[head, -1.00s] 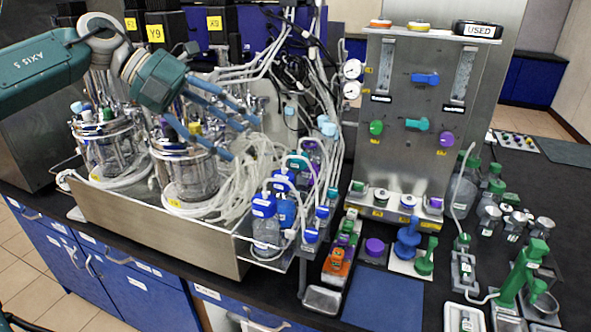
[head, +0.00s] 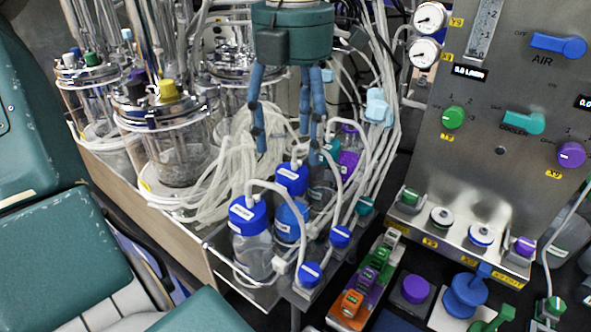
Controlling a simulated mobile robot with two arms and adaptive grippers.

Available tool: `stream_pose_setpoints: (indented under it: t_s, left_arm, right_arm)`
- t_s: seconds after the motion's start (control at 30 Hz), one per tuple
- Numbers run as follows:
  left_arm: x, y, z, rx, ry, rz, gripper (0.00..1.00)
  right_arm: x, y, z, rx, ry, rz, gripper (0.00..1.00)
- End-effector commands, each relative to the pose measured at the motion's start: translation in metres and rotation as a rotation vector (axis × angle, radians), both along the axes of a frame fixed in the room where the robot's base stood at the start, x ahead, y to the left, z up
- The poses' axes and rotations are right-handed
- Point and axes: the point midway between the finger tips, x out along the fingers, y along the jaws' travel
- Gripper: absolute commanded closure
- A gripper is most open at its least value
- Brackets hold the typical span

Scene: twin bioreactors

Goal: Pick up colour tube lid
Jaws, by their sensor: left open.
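My left gripper (head: 288,157) points down from the top middle, its two blue fingers spread apart with nothing between them. Below it stands a row of bottles with coloured lids and white tubes. The front bottle has a blue lid (head: 248,215). Behind it are a second blue lid (head: 292,179), a teal lid (head: 330,146) and a purple-labelled bottle (head: 347,163). The fingertips appear above and behind the second blue lid; I cannot tell whether they touch anything. Which lid is the colour tube lid is not clear. My right gripper is not in view.
Glass vessels (head: 170,145) with metal tops stand at the left. Loose white tubing (head: 225,165) lies beside the bottles. A panel (head: 500,180) with knobs and gauges rises at the right. Small coloured blocks (head: 372,275) and a purple knob-like piece (head: 415,289) sit in front.

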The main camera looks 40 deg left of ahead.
Motion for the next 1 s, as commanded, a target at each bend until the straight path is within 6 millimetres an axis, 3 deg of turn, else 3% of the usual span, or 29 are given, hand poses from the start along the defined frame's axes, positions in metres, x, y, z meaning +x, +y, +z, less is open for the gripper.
stream_pose_setpoints:
  t_s: [0.27,0.5,0.8,1.0]
  left_arm:
    - [-0.001,-0.001,-0.025,-0.004,0.003,-0.001,0.36]
    - [-0.002,-0.001,-0.059,-0.004,0.002,0.001,0.36]
    - [-0.001,-0.001,-0.066,-0.002,-0.002,0.001,0.36]
    - [-0.001,-0.001,-0.066,-0.002,-0.002,0.001,0.74]
  right_arm:
    - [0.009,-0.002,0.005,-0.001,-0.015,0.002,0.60]
    - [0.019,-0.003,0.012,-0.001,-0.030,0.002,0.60]
    - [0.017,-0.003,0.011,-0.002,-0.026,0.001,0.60]
    - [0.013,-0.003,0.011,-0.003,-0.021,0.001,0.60]
